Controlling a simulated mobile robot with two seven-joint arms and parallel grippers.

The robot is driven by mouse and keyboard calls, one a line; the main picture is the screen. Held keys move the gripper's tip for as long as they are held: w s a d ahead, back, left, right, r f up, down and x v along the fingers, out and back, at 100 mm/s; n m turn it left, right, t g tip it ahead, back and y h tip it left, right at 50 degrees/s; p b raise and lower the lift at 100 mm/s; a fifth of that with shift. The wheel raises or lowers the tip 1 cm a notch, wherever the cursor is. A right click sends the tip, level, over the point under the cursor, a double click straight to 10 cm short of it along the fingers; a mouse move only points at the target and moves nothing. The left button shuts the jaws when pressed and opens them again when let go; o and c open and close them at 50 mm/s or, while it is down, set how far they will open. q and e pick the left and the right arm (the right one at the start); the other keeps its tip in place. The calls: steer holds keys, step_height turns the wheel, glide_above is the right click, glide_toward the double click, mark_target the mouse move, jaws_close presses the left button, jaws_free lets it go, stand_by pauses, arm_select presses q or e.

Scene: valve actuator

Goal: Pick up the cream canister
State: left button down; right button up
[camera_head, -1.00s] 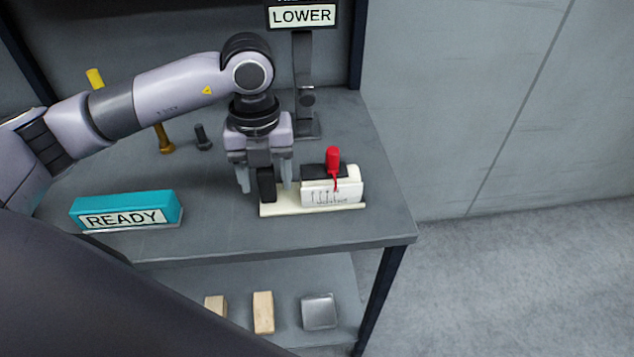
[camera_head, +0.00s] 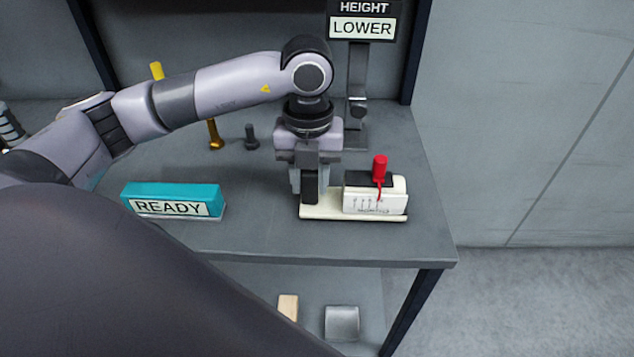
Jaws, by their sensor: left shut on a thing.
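A cream unit (camera_head: 374,203) with a red-knobbed lever (camera_head: 379,170) and a dark top sits on the right part of a cream base plate (camera_head: 325,214) on the bench. It is the only cream-coloured thing I can make out; I cannot tell whether it is the canister. My left gripper (camera_head: 309,190) points down over the left end of the plate, beside the cream unit. Its fingers are shut on a dark upright piece (camera_head: 310,187) that stands at the plate's left end. The fingers partly hide this piece. My right gripper is not in view.
A teal READY block (camera_head: 172,193) lies on the bench (camera_head: 270,240) at left. A brass bolt (camera_head: 215,134), a dark bolt (camera_head: 251,138) and a post with a LOWER sign (camera_head: 362,28) stand behind. The lower shelf holds a wooden block (camera_head: 288,306) and a grey block (camera_head: 342,323).

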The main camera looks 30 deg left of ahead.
arm_select(q)
step_height(320, 180, up, 9)
steer(key=shift+f, duration=0.1)
step_height(320, 180, up, 10)
steer(key=p, duration=0.2)
steer(key=shift+s, duration=0.1)
